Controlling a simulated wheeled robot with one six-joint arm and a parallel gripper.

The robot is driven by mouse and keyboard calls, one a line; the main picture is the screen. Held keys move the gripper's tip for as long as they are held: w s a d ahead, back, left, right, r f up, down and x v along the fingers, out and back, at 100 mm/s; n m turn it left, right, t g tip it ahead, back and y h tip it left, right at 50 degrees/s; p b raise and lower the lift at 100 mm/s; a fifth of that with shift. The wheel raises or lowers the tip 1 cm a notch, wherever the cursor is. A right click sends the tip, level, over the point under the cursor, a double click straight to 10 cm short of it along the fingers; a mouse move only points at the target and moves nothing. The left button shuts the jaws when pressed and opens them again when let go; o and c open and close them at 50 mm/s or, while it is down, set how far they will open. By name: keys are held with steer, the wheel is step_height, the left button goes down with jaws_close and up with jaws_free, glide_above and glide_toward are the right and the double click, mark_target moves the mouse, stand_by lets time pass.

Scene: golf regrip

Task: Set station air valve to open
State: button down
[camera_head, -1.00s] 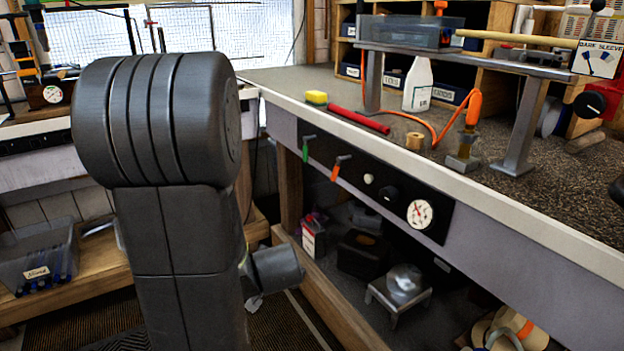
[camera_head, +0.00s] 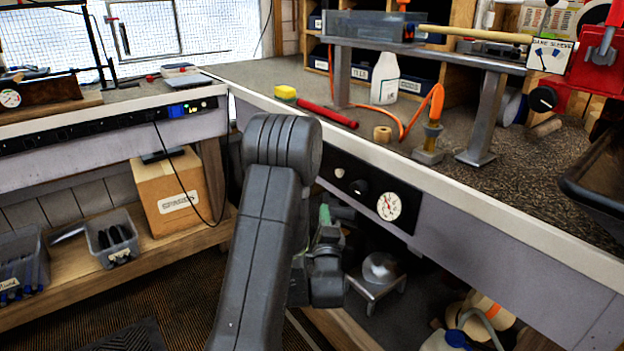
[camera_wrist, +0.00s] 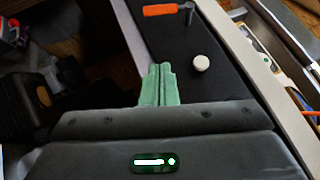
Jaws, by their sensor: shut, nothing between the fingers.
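An orange lever (camera_wrist: 163,9) on a grey stem sits on the black control panel (camera_wrist: 225,80) at the top of the wrist view. It lies sideways there, with its stem at the right end. A white knob (camera_wrist: 201,63) is below it, to the right of my fingers. My gripper (camera_wrist: 159,72) has green fingers, pressed together and empty, apart from the lever and the knob. In the head view my gripper (camera_head: 325,214) is just below the panel (camera_head: 415,212), partly behind my arm. No label naming the air valve is readable.
A small metal stand (camera_head: 372,287) is on the shelf below. A cardboard box (camera_head: 172,193) stands at left.

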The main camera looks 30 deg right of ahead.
steer(key=w+a+x, duration=0.1)
steer(key=a+x, duration=0.1)
steer(key=x, duration=1)
steer(key=shift+w+r, duration=0.3)
steer(key=shift+r, duration=0.1)
steer(key=shift+w+f+h+b, duration=0.15)
steer(key=shift+f+h+b, duration=0.15)
steer(key=shift+b, duration=0.55)
